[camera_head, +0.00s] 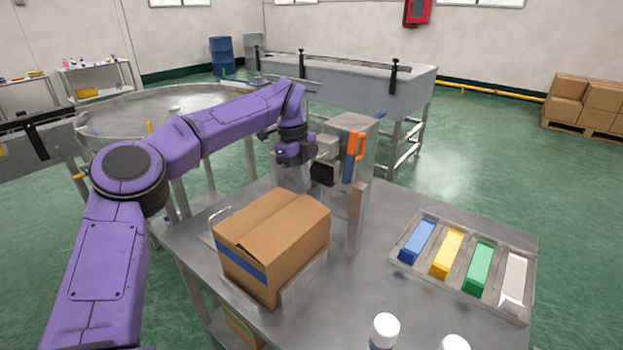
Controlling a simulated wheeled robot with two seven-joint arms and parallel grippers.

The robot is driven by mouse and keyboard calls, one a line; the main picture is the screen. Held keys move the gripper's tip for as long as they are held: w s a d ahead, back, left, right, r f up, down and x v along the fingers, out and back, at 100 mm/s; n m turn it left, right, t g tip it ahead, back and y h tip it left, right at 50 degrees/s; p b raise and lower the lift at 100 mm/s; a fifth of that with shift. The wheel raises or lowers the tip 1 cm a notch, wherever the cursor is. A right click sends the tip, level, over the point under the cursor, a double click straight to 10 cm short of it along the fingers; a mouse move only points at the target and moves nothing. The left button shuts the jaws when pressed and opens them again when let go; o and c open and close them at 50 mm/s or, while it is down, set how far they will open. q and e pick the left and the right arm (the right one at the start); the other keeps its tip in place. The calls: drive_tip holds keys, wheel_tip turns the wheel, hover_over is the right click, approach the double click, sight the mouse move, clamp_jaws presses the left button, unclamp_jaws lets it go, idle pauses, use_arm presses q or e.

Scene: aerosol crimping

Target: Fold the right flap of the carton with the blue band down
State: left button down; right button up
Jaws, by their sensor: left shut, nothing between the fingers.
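The carton with the blue band (292,254) stands on the steel table, left of its middle. The blue band (240,263) runs along its left-front face. Its top looks mostly covered by flaps lying about flat, with a narrow dark gap near the front-left edge. I cannot clearly tell the right flap apart from the rest of the top. My left gripper (322,173) is shut and empty, above and behind the carton's far right corner, apart from it. My right gripper is not in view.
A grey machine with an orange handle (355,146) stands behind the carton, close to my left gripper. A tray (394,256) with blue, yellow, green and white blocks lies to the right. White-capped bottles (385,326) stand at the front edge. The table between carton and tray is clear.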

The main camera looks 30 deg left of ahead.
sight(302, 201)
use_arm(q)
drive_tip(key=shift+a+f+h, duration=0.3)
drive_tip(key=shift+a+h, duration=0.15)
drive_tip(key=shift+h, duration=0.05)
drive_tip(key=shift+w+a+f, duration=0.1)
drive_tip(key=shift+a+f, duration=0.45)
drive_tip(key=shift+f, duration=0.05)
drive_tip(key=h, duration=0.1)
drive_tip(key=f+h, duration=0.1)
drive_tip(key=shift+a+g+h+p, duration=0.2)
drive_tip(key=shift+g+h+p, duration=0.1)
drive_tip(key=shift+w+a+f, duration=0.15)
drive_tip(key=shift+a+f, duration=0.2)
drive_tip(key=shift+f, duration=0.15)
drive_tip(key=shift+d, duration=0.1)
drive_tip(key=shift+f, duration=0.15)
